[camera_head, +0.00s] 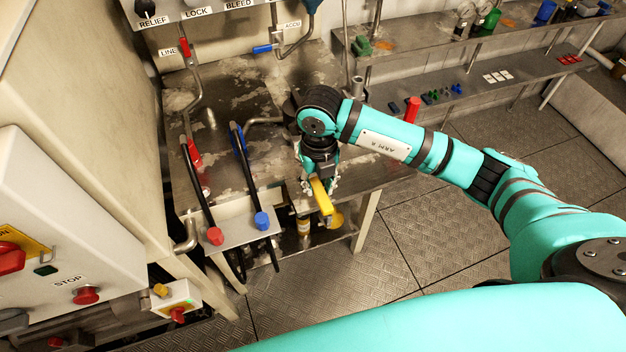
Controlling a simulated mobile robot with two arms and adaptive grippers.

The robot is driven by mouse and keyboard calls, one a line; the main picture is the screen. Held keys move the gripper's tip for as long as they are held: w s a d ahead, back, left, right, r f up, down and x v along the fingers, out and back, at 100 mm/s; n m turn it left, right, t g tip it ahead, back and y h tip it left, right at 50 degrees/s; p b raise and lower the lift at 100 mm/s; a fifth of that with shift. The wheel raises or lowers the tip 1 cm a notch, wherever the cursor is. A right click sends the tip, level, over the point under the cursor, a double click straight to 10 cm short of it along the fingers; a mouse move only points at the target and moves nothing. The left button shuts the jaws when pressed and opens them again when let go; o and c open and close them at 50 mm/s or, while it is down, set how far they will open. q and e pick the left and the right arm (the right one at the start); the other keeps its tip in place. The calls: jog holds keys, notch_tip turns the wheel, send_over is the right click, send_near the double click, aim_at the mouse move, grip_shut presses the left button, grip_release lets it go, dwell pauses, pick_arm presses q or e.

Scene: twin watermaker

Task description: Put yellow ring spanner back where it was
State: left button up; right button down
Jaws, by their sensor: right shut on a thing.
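The yellow ring spanner (321,195) is a short yellow bar in the head view, near the front right corner of the steel bench (277,183). My right gripper (318,183) comes down from above and is shut on it. The spanner points toward the front, over the bench's front edge. Its far end is hidden by my gripper. Whether it touches the bench I cannot tell. My left gripper is out of view.
Black hoses with a red end (215,236) and a blue end (262,221) stand left of my gripper. Pipes and a labelled panel (215,12) are behind. A grey shelf (480,85) with small parts stands at the back right. The floor at the right is clear.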

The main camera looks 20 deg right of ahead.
aim_at(313, 178)
jog(key=shift+w+a, duration=0.15)
jog(key=shift+w, duration=0.95)
jog(key=shift+w+f, duration=0.1)
jog(key=shift+f, duration=0.1)
notch_tip(313, 178, down, 3)
jog(key=shift+r+p, duration=0.1)
jog(key=shift+p, duration=0.55)
jog(key=shift+f, duration=0.25)
jog(key=shift+f, duration=0.15)
jog(key=c, duration=1.1)
grip_release()
